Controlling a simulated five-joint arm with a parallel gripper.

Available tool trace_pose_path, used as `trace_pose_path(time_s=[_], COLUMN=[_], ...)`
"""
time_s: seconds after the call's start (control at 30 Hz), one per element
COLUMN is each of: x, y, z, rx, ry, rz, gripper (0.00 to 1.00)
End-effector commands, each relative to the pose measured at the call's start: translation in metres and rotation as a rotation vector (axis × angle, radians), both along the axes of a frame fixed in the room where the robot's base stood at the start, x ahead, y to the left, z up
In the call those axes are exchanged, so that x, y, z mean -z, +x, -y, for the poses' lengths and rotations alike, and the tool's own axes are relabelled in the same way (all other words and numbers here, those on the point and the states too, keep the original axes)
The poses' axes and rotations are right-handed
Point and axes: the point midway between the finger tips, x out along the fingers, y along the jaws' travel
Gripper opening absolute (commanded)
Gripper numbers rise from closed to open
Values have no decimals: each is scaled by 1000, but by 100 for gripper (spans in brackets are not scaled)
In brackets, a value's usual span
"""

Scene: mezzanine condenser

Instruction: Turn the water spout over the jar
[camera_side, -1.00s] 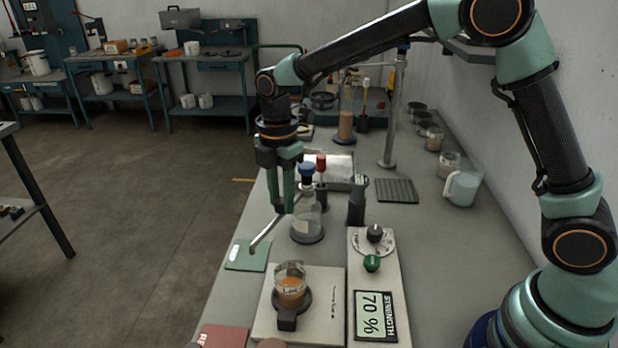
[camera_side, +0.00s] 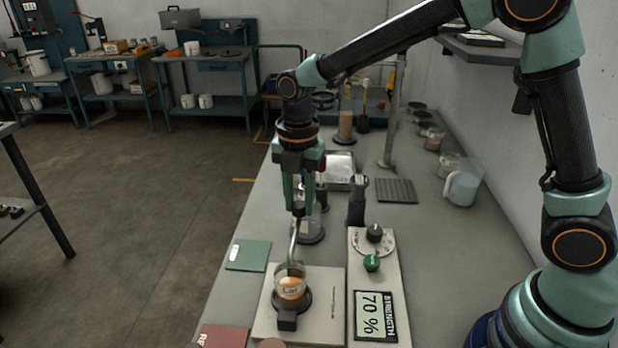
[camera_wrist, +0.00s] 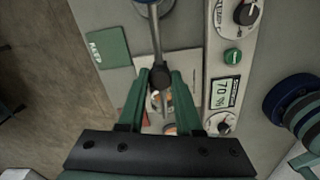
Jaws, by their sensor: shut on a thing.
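My gripper (camera_side: 299,208) is shut on the water spout (camera_side: 293,243), a thin bent metal tube. In the wrist view my gripper (camera_wrist: 161,78) closes on the dark grip of the spout (camera_wrist: 155,38). The spout's lower end reaches down to the rim of the jar in the side view. The jar (camera_side: 290,284) is clear glass with an orange-brown content and stands in a black holder on a pale base plate. In the wrist view my fingers partly hide the jar. The exact gap between spout end and rim cannot be told.
A control panel (camera_side: 357,262) with knobs and a display (camera_side: 376,315) reading 70 % lies right of the jar. A green card (camera_side: 248,256) and red card (camera_side: 224,337) lie left. A metal post (camera_side: 389,130) stands behind.

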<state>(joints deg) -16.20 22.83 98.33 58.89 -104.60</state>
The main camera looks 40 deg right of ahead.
Motion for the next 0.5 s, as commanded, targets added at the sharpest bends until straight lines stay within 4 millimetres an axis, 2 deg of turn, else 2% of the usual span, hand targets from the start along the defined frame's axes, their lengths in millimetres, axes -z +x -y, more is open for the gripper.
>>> trace_pose_path(time_s=[0.13,0.17,0.23,0.5], x=[-2,-2,-2,-1], y=[2,2,2,1], z=[-1,-1,-1,0], rx=[0,0,0,1], ry=[2,2,1,1], rz=[7,7,6,3], gripper=[0,37,64,64])
